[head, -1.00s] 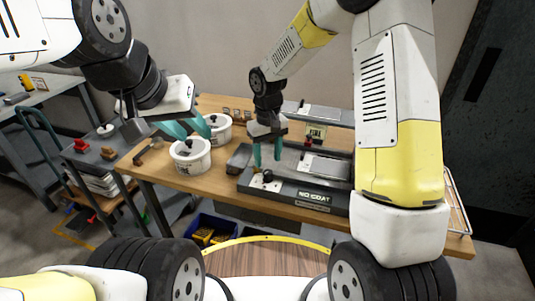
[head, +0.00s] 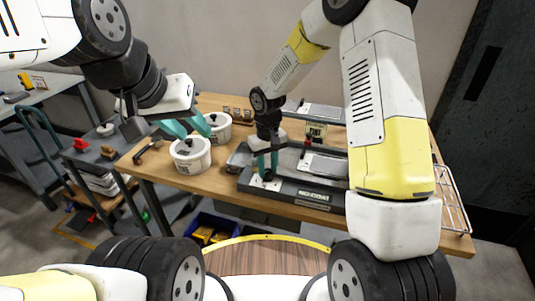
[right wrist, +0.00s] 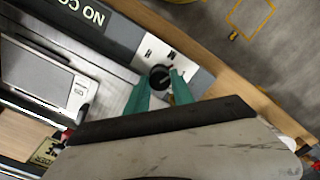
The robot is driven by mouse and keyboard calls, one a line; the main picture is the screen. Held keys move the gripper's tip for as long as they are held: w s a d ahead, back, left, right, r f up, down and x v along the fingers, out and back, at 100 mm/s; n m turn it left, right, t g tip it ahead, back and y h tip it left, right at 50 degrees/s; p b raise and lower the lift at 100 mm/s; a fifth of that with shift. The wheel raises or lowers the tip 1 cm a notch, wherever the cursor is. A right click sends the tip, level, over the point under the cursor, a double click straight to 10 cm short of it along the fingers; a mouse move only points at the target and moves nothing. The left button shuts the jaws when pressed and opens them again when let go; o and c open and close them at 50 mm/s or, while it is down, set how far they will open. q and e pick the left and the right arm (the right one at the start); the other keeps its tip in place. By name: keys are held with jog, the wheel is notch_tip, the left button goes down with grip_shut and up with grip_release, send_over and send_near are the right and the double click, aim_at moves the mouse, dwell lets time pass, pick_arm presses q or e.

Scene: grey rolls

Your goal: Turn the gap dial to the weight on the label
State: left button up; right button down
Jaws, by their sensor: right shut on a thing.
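The gap dial (right wrist: 159,76) is a small black knob on a white plate at the end of a grey machine (head: 292,192) marked "NO COAT". My right gripper (right wrist: 163,88) has its teal fingers closed around the knob. In the head view my right gripper (head: 265,166) points down over that plate and hides most of the dial. My left gripper (head: 186,127) is open and empty above the white tubs.
Two white lidded tubs (head: 190,162) stand left of the machine on the wooden table (head: 226,196). A second grey machine (head: 322,112) lies behind. A wire rack (head: 452,200) is at the right end. A cart with red items (head: 81,145) stands at left.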

aim_at(268, 170)
jog(key=shift+n, duration=2.3)
jog(key=c, duration=1.1)
grip_release()
notch_tip(268, 170, up, 8)
jog(key=shift+f, duration=0.1)
